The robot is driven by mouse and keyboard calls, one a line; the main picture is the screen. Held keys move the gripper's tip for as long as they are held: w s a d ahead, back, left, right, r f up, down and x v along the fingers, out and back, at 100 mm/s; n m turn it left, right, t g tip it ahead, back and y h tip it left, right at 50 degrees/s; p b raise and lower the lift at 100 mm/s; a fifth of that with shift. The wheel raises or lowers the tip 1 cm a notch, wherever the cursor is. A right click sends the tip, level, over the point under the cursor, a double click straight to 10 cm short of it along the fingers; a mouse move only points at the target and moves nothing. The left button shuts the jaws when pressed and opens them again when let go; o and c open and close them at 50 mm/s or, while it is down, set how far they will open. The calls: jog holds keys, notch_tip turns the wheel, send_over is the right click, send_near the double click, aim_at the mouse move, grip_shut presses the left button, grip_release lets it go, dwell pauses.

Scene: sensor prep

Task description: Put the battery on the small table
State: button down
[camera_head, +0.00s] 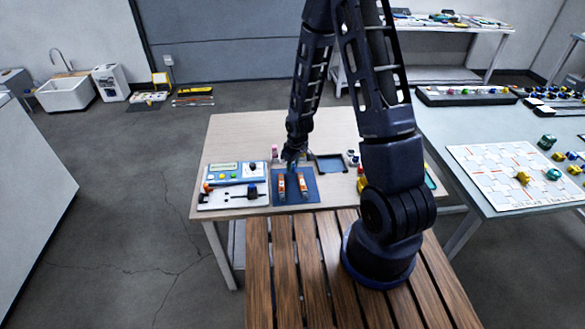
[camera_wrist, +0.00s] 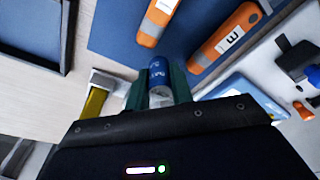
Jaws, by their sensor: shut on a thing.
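My gripper (camera_head: 290,161) is over the pale wooden table (camera_head: 235,130), at the back edge of a blue mat (camera_head: 309,188). In the wrist view its green fingers (camera_wrist: 158,84) are shut on a small upright-looking cylinder with a blue upper part and a pale lower part, which looks like the battery (camera_wrist: 158,64). In the head view the held piece is too small to make out. A slatted brown wooden table (camera_head: 310,260) stands in front of the pale one; I cannot tell which is the small table.
Two orange-and-white pieces (camera_head: 303,184) lie on the blue mat. A blue-and-white device (camera_head: 222,175) and a white panel (camera_head: 235,195) are left of it. A dark tray (camera_head: 330,164) lies right. A grey table (camera_head: 480,215) with a white board stands further right.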

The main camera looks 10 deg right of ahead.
jog(key=shift+f, duration=0.85)
jog(key=shift+f, duration=0.1)
jog(key=c, duration=1.2)
grip_release()
jog(key=shift+c, duration=0.2)
